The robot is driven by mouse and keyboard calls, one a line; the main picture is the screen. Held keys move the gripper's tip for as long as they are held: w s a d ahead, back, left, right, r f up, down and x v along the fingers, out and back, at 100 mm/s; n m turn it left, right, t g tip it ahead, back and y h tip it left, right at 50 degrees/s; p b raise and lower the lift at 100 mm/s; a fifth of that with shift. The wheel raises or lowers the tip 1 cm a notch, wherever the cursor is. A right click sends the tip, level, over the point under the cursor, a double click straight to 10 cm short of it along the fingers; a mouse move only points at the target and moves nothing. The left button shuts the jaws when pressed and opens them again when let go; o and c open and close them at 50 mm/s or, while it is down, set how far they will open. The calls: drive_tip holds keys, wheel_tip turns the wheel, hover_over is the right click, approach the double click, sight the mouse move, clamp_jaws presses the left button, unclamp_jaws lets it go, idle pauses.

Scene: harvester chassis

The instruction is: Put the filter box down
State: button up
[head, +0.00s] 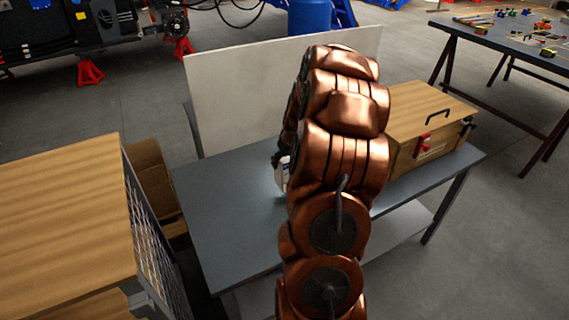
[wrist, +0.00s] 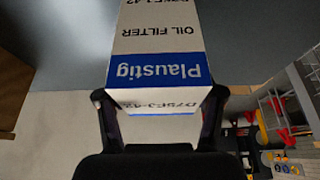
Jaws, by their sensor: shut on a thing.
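The filter box is a white carton with a blue band and the words "OIL FILTER" and "Plaustig", seen upside down in the wrist view (wrist: 157,42). My gripper (wrist: 160,108) is shut on it, with one black finger on each side of its near end. In the head view my copper arm covers most of the gripper and the box; only a small white part shows left of the arm, over the grey table (head: 225,225). I cannot tell whether the box touches the tabletop.
A pale upright panel (head: 240,90) stands along the table's back. A wooden case (head: 425,105) with red latches sits on its right end. The tabletop left of my arm is clear. A wood-topped cart (head: 60,220) and a cardboard box (head: 150,170) stand to the left.

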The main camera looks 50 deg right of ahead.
drive_tip(key=shift+d+p+x, duration=0.2)
drive_tip(key=shift+p+x, duration=0.55)
drive_tip(key=shift+x, duration=1.25)
drive_tip(key=shift+s+f, duration=0.1)
drive_tip(key=shift+f, duration=0.1)
drive_tip(key=o, duration=1.6)
drive_tip(key=shift+c, duration=0.2)
drive_tip(key=shift+r, duration=0.1)
drive_tip(key=shift+r, duration=0.2)
drive_tip(key=shift+b+v, duration=1.25)
drive_tip(key=shift+v, duration=4.7)
